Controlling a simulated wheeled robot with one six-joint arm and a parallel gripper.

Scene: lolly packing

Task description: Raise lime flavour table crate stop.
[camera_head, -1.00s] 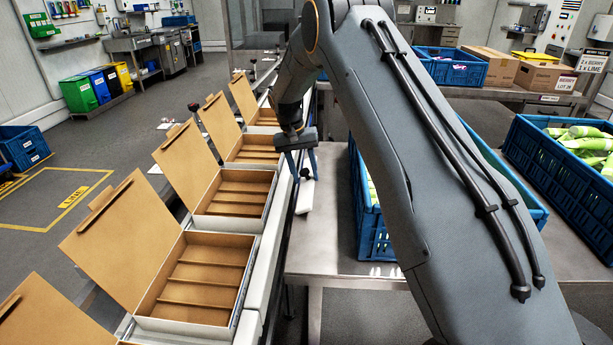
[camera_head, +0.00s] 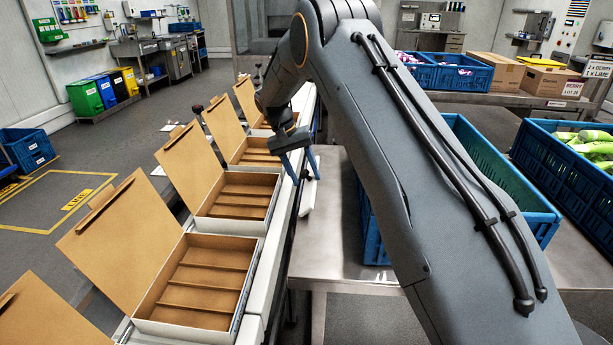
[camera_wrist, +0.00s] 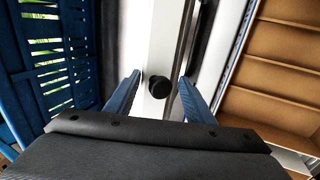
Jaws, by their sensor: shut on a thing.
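My gripper (camera_head: 307,180) hangs at the left edge of a steel table (camera_head: 345,262), pointing down. Its two blue fingers stand on either side of a small black knob (camera_wrist: 160,87) on a white bar, which I take for the crate stop. The gripper is shut on this knob, though the exact contact is hard to see. The white bar (camera_head: 308,197) shows below the fingers in the head view. A blue crate (camera_head: 376,240) stands on the table just right of the bar, partly hidden by my arm. Green shows through its slots in the wrist view (camera_wrist: 45,45).
A row of open cardboard boxes (camera_head: 250,243) with dividers stands on the line to the left, close to my gripper. Another blue crate (camera_head: 535,150) with green packs (camera_head: 592,143) is at the right. Cartons (camera_head: 490,72) and blue crates stand on the back bench.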

